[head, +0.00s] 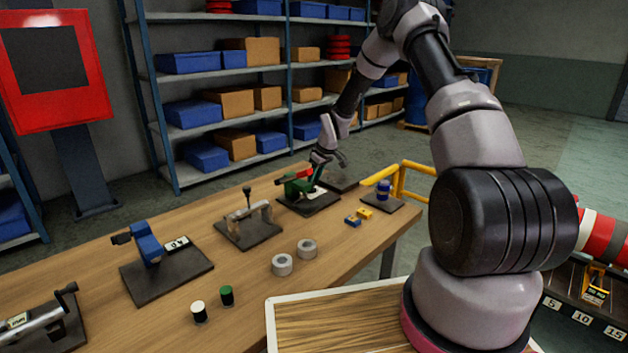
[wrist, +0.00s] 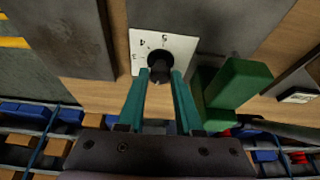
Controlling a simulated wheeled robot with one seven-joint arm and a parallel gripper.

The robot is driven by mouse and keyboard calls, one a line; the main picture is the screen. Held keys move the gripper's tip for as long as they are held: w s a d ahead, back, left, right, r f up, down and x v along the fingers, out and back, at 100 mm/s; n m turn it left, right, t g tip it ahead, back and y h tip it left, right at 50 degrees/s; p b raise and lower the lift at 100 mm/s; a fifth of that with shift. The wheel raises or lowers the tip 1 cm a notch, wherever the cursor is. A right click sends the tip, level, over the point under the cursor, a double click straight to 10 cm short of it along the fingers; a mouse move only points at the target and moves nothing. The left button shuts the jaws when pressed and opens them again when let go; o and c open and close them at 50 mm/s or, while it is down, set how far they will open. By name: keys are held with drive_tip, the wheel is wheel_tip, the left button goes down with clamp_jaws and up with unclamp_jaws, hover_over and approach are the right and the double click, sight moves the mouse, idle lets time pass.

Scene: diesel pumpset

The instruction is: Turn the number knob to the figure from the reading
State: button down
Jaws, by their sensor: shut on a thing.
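The number knob (wrist: 158,62) is a small round black knob on a white dial plate (wrist: 185,44) with black figures around it; 3, 4 and 5 seem readable. My gripper (wrist: 161,74) has its two teal fingers shut on the knob, one on each side. The knob's pointer mark cannot be made out. A green block (wrist: 238,82) stands just right of the dial. In the head view my gripper (head: 322,162) is at the green device (head: 298,187) on the table's far part, and it hides the knob there.
Shelves (head: 215,75) stand behind. A yellow rail (head: 400,180) is at the right.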

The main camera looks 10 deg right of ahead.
drive_tip(key=m, duration=0.1)
drive_tip(key=m+h, duration=0.1)
drive_tip(key=m, duration=0.1)
drive_tip(key=shift+s+a+t, duration=0.1)
drive_tip(key=shift+a+t, duration=0.15)
drive_tip(key=shift+t, duration=0.05)
drive_tip(key=shift+m+h, duration=0.8)
drive_tip(key=shift+m, duration=1)
drive_tip(key=shift+a, duration=0.1)
drive_tip(key=c, duration=0.6)
unclamp_jaws()
drive_tip(key=shift+r, duration=0.1)
drive_tip(key=v, duration=1)
drive_tip(key=shift+s+r, duration=0.25)
drive_tip(key=shift+r, duration=0.1)
